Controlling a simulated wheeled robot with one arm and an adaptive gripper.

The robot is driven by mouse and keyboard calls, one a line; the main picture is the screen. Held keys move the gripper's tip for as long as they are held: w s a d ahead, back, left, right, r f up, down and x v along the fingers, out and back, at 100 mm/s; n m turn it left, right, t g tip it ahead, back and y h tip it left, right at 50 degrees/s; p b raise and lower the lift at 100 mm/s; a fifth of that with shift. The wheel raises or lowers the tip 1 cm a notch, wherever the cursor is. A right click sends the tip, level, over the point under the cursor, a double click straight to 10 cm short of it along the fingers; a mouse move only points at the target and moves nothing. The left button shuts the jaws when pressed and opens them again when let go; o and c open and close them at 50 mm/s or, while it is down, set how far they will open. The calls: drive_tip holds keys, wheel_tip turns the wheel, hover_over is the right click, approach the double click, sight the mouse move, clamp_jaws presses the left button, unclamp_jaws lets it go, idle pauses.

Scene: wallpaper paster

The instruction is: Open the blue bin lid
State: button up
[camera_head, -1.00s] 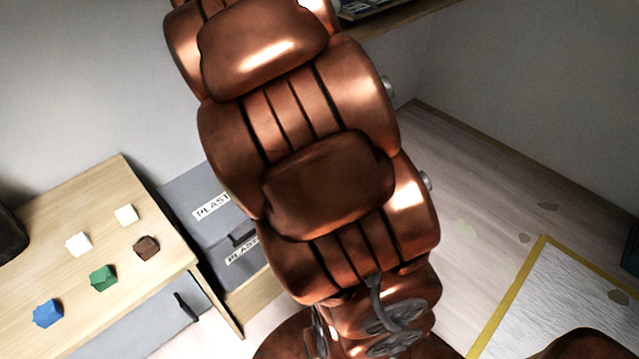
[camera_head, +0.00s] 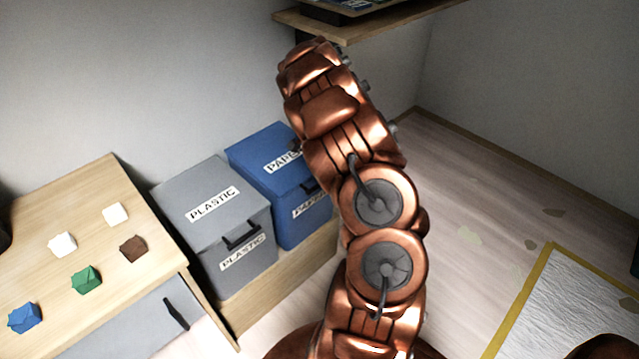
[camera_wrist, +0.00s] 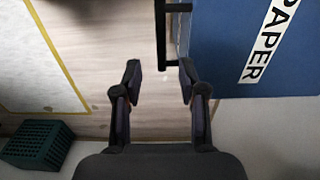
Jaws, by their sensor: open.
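The blue bin (camera_head: 287,215) stands beside a grey bin, with its blue lid (camera_head: 255,150) down and labelled PAPER. My arm covers its right part. In the wrist view the blue lid (camera_wrist: 225,50) fills the upper right, with a black bar handle (camera_wrist: 161,40) along its left edge. My gripper (camera_wrist: 159,78) is open and empty. Its fingertips show just below the handle's lower end in the picture, and I see no contact. In the head view I cannot make out the gripper behind my arm.
The grey PLASTIC bin (camera_head: 213,205) stands left of the blue one. A wooden table (camera_head: 60,205) with several coloured pieces is at the left. A shelf (camera_head: 385,20) hangs above my arm. A dark green crate (camera_wrist: 38,143) is at the wrist view's lower left. Floor at right is mostly clear.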

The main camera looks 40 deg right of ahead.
drive_tip(key=shift+f+p, duration=0.5)
drive_tip(key=shift+f, duration=3.6)
clamp_jaws()
